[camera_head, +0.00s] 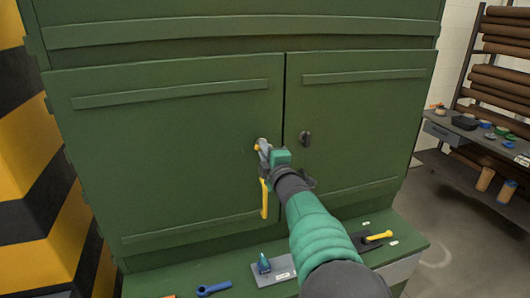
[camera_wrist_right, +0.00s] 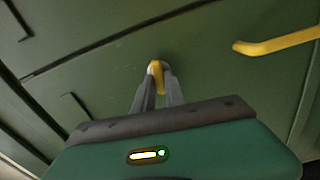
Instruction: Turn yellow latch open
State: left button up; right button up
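The yellow latch (camera_head: 257,147) is on the left door of a green cabinet, near the seam between the two doors. My right gripper (camera_head: 263,150) reaches it from the front. In the right wrist view, the latch (camera_wrist_right: 156,76) sits between the two grey fingertips (camera_wrist_right: 160,70), which look closed on its sides. The fingers hide part of the latch. A long yellow handle (camera_head: 264,199) hangs vertically on the same door just below; in the wrist view it shows at upper right (camera_wrist_right: 280,42). My left gripper is not in view.
Both cabinet doors (camera_head: 180,150) look closed. A dark knob (camera_head: 305,138) is on the right door. The green ledge below holds a blue tool (camera_head: 213,288), a grey plate with a teal piece (camera_head: 273,272) and a yellow-handled tool (camera_head: 377,236). A shelf (camera_head: 455,131) with rolls stands at right.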

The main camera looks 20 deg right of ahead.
jog(key=o, duration=0.4)
jog(key=shift+w+a+f, duration=0.15)
jog(key=s+b, duration=0.1)
jog(key=s, duration=0.4)
jog(key=s+b, duration=0.1)
jog(key=s, duration=0.5)
jog(key=s+b, duration=0.2)
jog(key=s, duration=0.3)
jog(key=shift+s+d, duration=0.35)
jog(key=shift+s, duration=0.05)
jog(key=shift+f, duration=0.1)
notch_tip(320, 180, down, 12)
jog(key=s+m+g, duration=0.3)
jog(key=m+g, duration=0.1)
jog(key=m, duration=0.1)
jog(key=s+f+m+g, duration=0.3)
jog(key=s+f+m, duration=0.1)
jog(key=s+f, duration=0.3)
jog(key=s+a+f+m+g, duration=0.1)
jog(key=s+f+m+g, duration=0.3)
jog(key=s+f, duration=0.3)
jog(key=s+a+f+m+g, duration=0.1)
jog(key=s+f+m+g, duration=0.3)
jog(key=s+f, duration=0.3)
jog(key=shift+a+f+h, duration=0.1)
jog(key=shift+f+h, duration=0.2)
jog(key=shift+f, duration=0.65)
